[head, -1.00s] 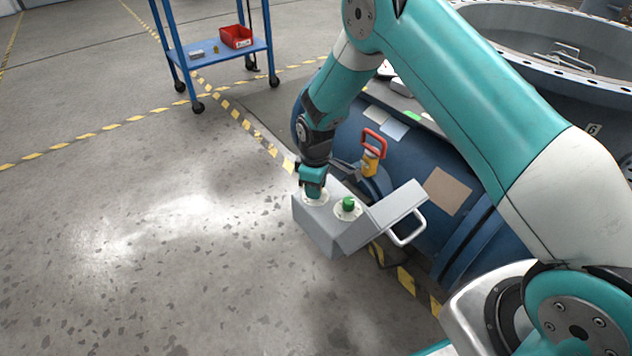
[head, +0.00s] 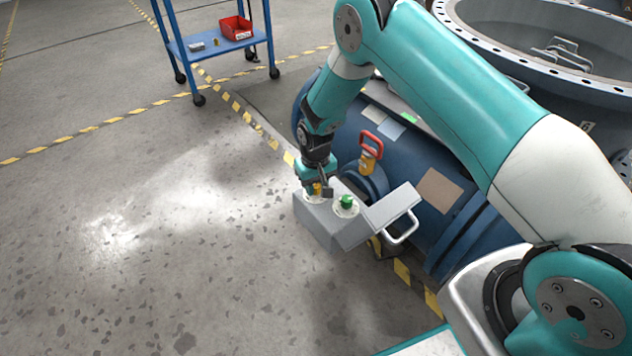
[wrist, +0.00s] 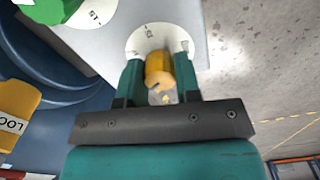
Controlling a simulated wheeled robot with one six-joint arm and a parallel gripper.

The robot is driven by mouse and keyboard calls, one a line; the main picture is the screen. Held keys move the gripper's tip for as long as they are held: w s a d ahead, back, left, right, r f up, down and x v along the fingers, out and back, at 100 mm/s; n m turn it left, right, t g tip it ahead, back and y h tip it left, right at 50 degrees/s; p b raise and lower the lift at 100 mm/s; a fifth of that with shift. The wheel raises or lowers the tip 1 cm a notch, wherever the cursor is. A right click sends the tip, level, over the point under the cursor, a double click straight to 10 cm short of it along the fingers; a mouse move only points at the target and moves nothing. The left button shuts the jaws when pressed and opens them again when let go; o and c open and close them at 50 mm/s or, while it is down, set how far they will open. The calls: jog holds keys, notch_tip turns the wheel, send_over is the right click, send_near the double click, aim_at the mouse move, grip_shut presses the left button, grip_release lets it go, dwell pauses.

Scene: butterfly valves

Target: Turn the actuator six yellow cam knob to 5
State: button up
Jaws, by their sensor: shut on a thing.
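The yellow cam knob (wrist: 157,72) sits on a white round dial (wrist: 150,38) on the grey actuator box (head: 325,222). My gripper (wrist: 159,82) is shut on the yellow knob, with one teal finger on each side of it. In the head view the knob (head: 317,188) shows just below my gripper (head: 318,190). The dial has small dark marks at its far edge in the wrist view; I cannot read them surely. The fingers hide parts of the dial.
A green knob (head: 346,202) on its own dial stands beside the yellow one. An open lid with a handle (head: 402,230) is at the box's right. A red-handled yellow lock piece (head: 370,150) rises behind. Open floor lies left.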

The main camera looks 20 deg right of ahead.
jog(key=shift+m, duration=0.4)
jog(key=o, duration=0.9)
notch_tip(320, 180, up, 17)
jog(key=p, duration=0.4)
jog(key=shift+r, duration=0.2)
jog(key=shift+r, duration=0.1)
